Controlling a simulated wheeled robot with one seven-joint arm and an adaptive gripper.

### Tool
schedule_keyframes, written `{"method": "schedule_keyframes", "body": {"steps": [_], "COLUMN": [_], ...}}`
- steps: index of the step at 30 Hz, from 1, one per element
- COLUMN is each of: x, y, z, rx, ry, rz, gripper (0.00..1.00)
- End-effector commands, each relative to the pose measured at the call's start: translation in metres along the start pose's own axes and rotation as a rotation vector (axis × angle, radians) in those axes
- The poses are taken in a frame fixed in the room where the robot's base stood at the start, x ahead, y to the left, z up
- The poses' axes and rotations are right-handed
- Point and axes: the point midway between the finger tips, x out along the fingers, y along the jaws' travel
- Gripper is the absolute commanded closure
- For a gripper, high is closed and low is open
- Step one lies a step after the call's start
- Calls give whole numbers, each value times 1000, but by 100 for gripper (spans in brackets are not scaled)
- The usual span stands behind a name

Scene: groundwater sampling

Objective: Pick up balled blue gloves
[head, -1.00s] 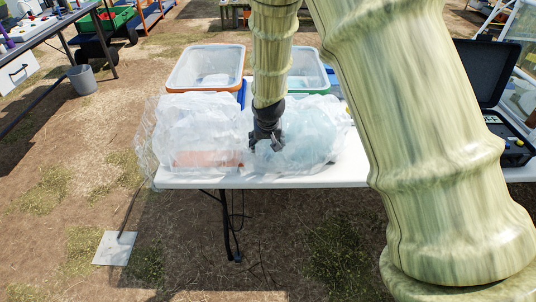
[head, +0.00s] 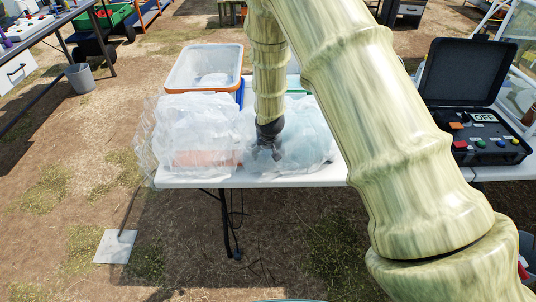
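Two clear plastic bags stand side by side at the front of the white table (head: 215,182). The left bag (head: 195,128) has something orange-red low inside. The right bag (head: 308,140) has a pale blue tint. I cannot make out balled blue gloves as a separate shape. My gripper (head: 276,152) points down into the right bag near its left side. Its fingers show only faintly through the plastic, so their opening and anything between them are unclear.
An orange-rimmed clear bin (head: 205,66) stands behind the left bag. My arm mostly hides a green-rimmed bin (head: 297,92) behind the right bag. An open black case (head: 490,150) with coloured knobs and an OFF label is at the right. A grey bucket (head: 81,78) stands on the ground at the left.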

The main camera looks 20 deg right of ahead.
Motion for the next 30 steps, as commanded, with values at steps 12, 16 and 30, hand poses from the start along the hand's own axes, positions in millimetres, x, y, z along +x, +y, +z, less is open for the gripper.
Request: {"method": "schedule_keyframes", "body": {"steps": [12, 16, 30], "x": [11, 10, 10], "y": [0, 0, 0], "z": [0, 0, 0], "rx": [0, 0, 0], "ry": [0, 0, 1], "rz": [0, 0, 0], "gripper": [32, 50, 70]}}
